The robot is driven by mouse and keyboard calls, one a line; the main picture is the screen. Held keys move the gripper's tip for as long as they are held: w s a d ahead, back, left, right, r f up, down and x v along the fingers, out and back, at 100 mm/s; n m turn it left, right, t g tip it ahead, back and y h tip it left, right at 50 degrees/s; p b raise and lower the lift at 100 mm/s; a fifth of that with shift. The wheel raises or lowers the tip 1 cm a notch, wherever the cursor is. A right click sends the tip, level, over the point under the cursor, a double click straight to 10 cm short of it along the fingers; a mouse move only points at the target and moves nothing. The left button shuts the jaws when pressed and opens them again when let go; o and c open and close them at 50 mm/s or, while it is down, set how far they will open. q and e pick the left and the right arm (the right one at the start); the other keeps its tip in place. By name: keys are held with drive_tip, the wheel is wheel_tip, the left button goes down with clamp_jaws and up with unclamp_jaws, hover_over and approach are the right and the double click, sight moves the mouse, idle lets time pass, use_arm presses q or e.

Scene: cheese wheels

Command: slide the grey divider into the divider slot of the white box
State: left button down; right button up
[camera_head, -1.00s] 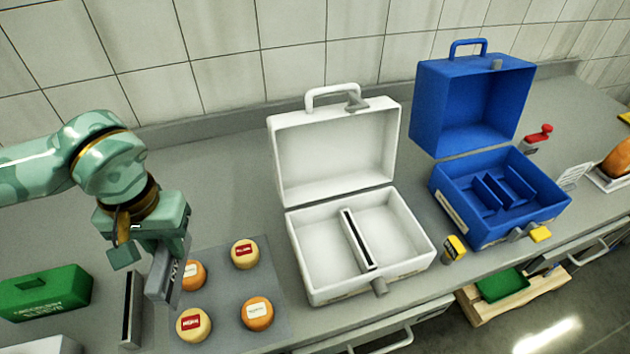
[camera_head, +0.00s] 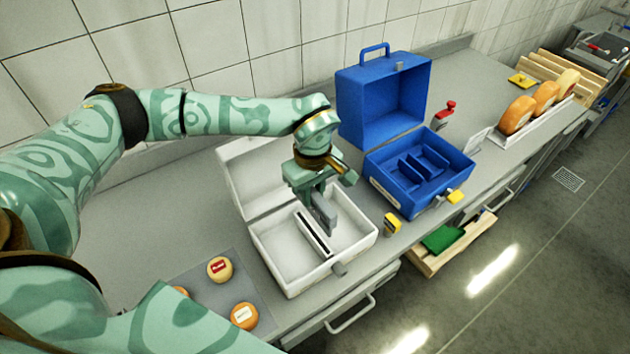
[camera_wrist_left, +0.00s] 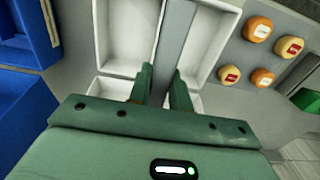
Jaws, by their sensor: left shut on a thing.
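The white box (camera_head: 272,268) stands open on the counter, its lid tilted back. Its divider slot (camera_head: 311,234) is a dark slit in a white strip between two compartments, and looks empty. My left gripper (camera_head: 318,192) is shut on the grey divider (camera_head: 325,216) and holds it over the box, beside the slot's far end in the head view. In the left wrist view, the divider (camera_wrist_left: 178,35) runs between the fingers (camera_wrist_left: 158,88) and hides the strip, with box compartments (camera_wrist_left: 125,38) on both sides. I cannot tell the divider's height above the slot. My right gripper is not in view.
An open blue box (camera_head: 385,190) with its own dividers stands to the right. A yellow-topped small item (camera_head: 392,225) sits between the boxes. Small cheese wheels (camera_head: 220,269) lie on a grey mat (camera_head: 200,290) to the left. The white lid (camera_head: 235,180) stands behind my gripper.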

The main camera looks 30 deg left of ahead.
sight(313, 216)
use_arm(q)
drive_tip(key=shift+f, duration=0.15)
drive_tip(key=shift+f+b, duration=1.75)
drive_tip(key=shift+f, duration=1.15)
drive_tip(key=shift+r, duration=0.1)
drive_tip(key=shift+p, duration=0.55)
drive_tip(key=shift+f+b, duration=1.8)
drive_tip(key=shift+f, duration=1.1)
drive_tip(key=c, duration=1.2)
unclamp_jaws()
drive_tip(key=shift+r, duration=0.15)
